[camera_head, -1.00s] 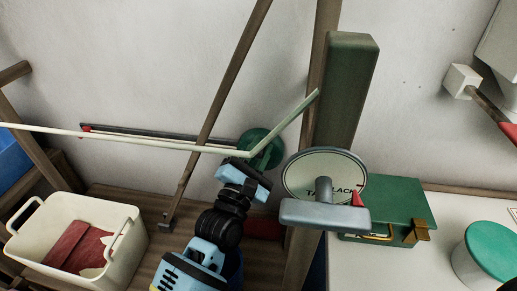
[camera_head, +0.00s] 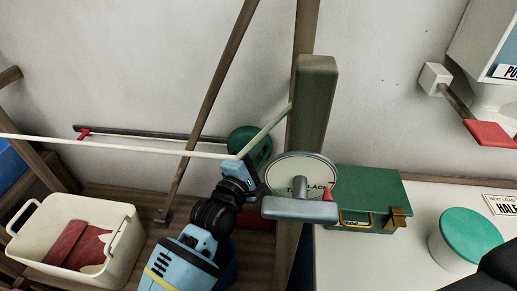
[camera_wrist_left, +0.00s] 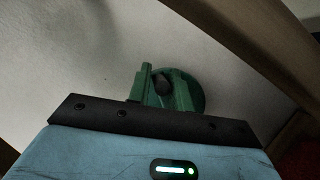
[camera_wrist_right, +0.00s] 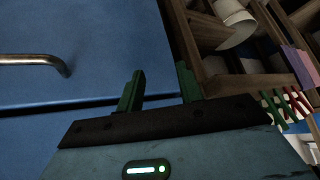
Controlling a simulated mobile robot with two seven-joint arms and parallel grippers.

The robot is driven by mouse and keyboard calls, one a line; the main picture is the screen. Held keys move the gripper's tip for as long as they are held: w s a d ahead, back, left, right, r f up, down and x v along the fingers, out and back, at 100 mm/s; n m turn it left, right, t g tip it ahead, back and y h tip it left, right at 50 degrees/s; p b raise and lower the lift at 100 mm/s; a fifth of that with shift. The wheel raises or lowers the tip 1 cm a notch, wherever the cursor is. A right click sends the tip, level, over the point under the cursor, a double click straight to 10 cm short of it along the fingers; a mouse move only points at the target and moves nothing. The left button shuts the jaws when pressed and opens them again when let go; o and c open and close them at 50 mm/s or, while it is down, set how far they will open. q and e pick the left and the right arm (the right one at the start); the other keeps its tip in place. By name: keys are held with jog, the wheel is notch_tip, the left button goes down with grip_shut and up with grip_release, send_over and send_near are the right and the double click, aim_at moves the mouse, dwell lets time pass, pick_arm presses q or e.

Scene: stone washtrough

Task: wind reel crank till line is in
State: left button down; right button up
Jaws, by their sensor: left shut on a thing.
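The green reel (camera_head: 250,143) is on the wall side behind the post, partly hidden by my left gripper (camera_head: 240,170). In the left wrist view my left gripper (camera_wrist_left: 162,88) is shut on the dark crank knob (camera_wrist_left: 162,82), with the round green reel (camera_wrist_left: 194,88) behind it. A pale line (camera_head: 110,147) runs from the left edge past the reel, then bends up to the green-topped post (camera_head: 316,105). A round tension dial (camera_head: 283,175) has its red pointer (camera_head: 328,194) at the right, by partly hidden lettering. My right gripper (camera_wrist_right: 160,90) is open and empty.
A cream tub (camera_head: 75,240) with red cloth stands at the lower left. A green box (camera_head: 370,190) and a green-lidded tin (camera_head: 471,235) sit on the white top at right. A blue panel with a metal handle (camera_wrist_right: 35,60) is near my right gripper.

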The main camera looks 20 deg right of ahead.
pick_arm(q)
jog(key=shift+a+f, duration=0.1)
jog(key=shift+f, duration=0.1)
jog(key=c, duration=1.4)
grip_release()
jog(key=shift+r, duration=0.1)
jog(key=r+v, duration=0.1)
jog(key=v, duration=0.6)
jog(key=shift+s+a+f, duration=0.25)
jog(key=shift+a+f, duration=0.1)
jog(key=shift+f, duration=0.2)
